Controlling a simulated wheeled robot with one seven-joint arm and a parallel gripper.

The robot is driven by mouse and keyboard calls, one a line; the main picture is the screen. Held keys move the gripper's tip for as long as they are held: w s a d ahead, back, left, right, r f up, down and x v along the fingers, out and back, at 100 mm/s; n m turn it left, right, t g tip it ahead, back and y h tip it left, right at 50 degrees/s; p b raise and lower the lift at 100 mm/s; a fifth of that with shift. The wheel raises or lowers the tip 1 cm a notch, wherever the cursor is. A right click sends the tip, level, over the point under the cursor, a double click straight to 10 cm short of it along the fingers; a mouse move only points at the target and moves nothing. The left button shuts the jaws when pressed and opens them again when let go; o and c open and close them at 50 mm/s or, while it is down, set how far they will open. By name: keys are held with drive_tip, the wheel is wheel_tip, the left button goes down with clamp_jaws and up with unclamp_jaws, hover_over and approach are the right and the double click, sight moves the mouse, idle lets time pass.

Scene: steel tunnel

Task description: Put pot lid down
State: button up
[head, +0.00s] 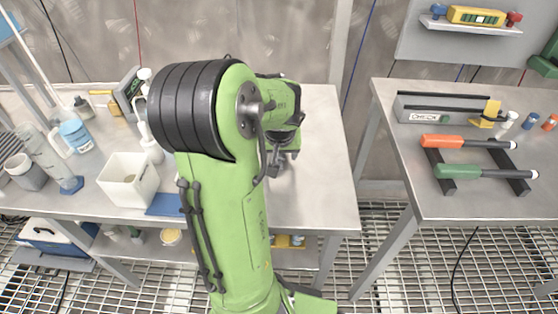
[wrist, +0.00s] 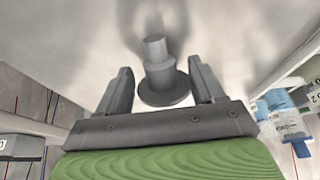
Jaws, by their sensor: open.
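A grey round piece with a flat disc and a cylindrical knob, which looks like the pot lid (wrist: 157,58), shows in the wrist view. My gripper (wrist: 162,82) is open, with one finger on each side of it and a visible gap to each finger. The pale steel tabletop (wrist: 75,35) lies behind it, but I cannot tell for sure whether the disc touches it. In the head view my gripper (head: 278,163) is over the right part of the left table (head: 325,190), mostly hidden by my green arm. I cannot make out the lid or a pot there.
A white square container (head: 128,180), a blue-labelled jar (head: 76,135) and several bottles stand on the left of that table. A second table (head: 465,205) at right holds an orange-handled tool (head: 450,142) and a green-handled tool (head: 465,171) on a rack. The left table's right end is clear.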

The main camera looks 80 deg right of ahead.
drive_tip(key=shift+d+f, duration=0.15)
drive_tip(key=shift+f, duration=0.3)
drive_tip(key=shift+w+r, duration=0.1)
drive_tip(key=c, duration=1.2)
wheel_tip(320, 180, up, 10)
drive_tip(key=p, duration=0.4)
